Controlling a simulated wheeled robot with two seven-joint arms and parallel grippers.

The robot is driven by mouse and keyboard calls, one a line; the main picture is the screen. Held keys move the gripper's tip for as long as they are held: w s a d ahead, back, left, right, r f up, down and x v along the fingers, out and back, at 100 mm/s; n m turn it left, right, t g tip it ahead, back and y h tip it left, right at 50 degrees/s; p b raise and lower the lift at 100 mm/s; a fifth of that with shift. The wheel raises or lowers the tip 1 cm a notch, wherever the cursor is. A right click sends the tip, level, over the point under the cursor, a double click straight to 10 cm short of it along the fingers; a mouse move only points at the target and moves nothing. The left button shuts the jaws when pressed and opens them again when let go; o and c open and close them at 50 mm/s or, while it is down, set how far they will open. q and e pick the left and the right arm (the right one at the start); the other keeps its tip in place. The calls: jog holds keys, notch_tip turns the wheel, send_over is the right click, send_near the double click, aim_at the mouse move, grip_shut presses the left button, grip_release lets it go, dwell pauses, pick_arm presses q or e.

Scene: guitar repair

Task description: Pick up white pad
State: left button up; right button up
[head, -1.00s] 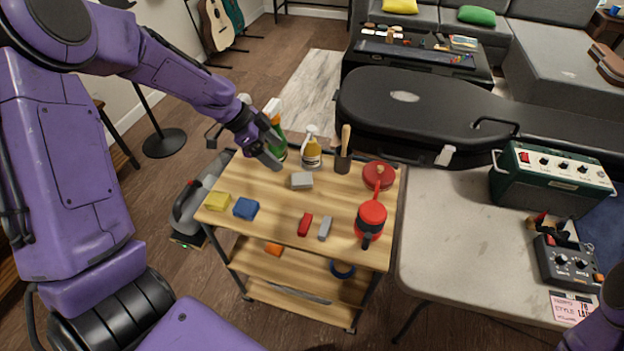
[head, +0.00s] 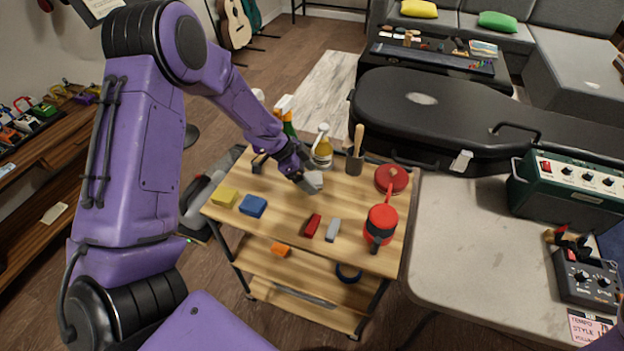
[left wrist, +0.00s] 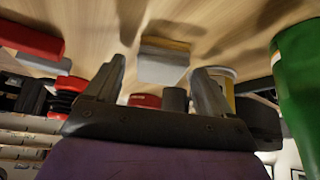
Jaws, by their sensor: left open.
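The white pad (head: 314,180) is a small pale block on the top of the wooden cart (head: 280,213). In the head view my left gripper (head: 305,184) is at the pad and hides part of it. In the left wrist view the pad (left wrist: 163,64) shows ahead, between the two spread fingers of my left gripper (left wrist: 163,82). The left gripper is open. I cannot tell whether a finger touches the pad. My right gripper is out of view.
A yellow bottle (head: 322,150) and a green bottle (head: 288,125) stand behind the pad.

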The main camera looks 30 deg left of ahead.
pick_arm(q)
jog(key=c, duration=1.2)
jog(key=shift+r, duration=0.55)
jog(key=r, duration=0.1)
jog(key=s+r, duration=0.1)
jog(key=r, duration=0.1)
jog(key=s+r+b, duration=0.1)
jog(key=r, duration=0.1)
jog(key=shift+s+d, duration=0.1)
jog(key=shift+d, duration=0.3)
jog(key=s+d+r+p, duration=0.3)
jog(key=s+r+p, duration=0.3)
jog(key=s, duration=0.5)
jog(key=shift+s+d+r, duration=0.15)
jog(key=shift+r, duration=0.3)
